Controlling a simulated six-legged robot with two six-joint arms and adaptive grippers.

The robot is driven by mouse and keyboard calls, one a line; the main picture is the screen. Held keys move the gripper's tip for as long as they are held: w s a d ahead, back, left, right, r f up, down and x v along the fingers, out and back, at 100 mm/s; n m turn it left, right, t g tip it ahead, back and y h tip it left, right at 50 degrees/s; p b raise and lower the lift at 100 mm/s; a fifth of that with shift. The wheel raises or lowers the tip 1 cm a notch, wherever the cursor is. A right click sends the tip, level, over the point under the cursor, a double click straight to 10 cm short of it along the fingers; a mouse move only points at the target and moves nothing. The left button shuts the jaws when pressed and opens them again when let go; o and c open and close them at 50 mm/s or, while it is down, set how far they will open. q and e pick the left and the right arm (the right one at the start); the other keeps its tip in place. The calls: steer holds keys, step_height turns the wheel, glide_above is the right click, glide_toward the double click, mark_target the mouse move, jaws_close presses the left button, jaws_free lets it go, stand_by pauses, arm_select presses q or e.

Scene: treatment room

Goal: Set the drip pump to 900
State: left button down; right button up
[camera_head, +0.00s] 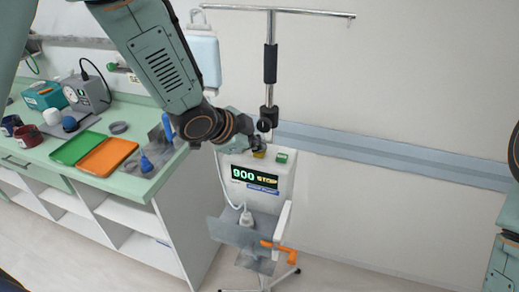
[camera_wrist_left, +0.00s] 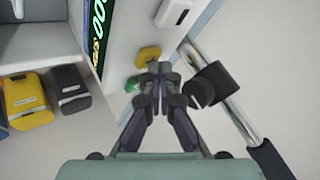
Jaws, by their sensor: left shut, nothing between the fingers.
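The drip pump (camera_head: 240,205) is a white box on a wheeled pole stand. Its display (camera_head: 252,179) reads 900 in green-white and STOP in yellow. A yellow control (camera_head: 259,154) and a green button (camera_head: 282,157) sit on its top. My left gripper (camera_head: 257,146) is over the pump's top beside the yellow control and partly hides that area. In the left wrist view its fingers (camera_wrist_left: 160,72) are shut and empty, close to the yellow control (camera_wrist_left: 148,54) and the green button (camera_wrist_left: 133,86). I cannot tell whether they touch. My right gripper is out of view.
The stand's pole (camera_head: 269,75) rises behind the pump, with a hanging bag (camera_head: 205,60) at its left. An orange handle (camera_head: 278,246) is below the pump. A green-topped counter (camera_head: 145,180) with trays and cups stands at left. The floor at right is clear.

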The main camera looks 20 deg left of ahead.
arm_select(q)
steer(key=shift+r+p, duration=0.5)
steer(key=shift+r, duration=0.15)
step_height(320, 180, up, 5)
steer(key=p, duration=0.5)
steer(key=shift+r, duration=0.1)
steer(key=shift+f, duration=0.2)
stand_by(0.5)
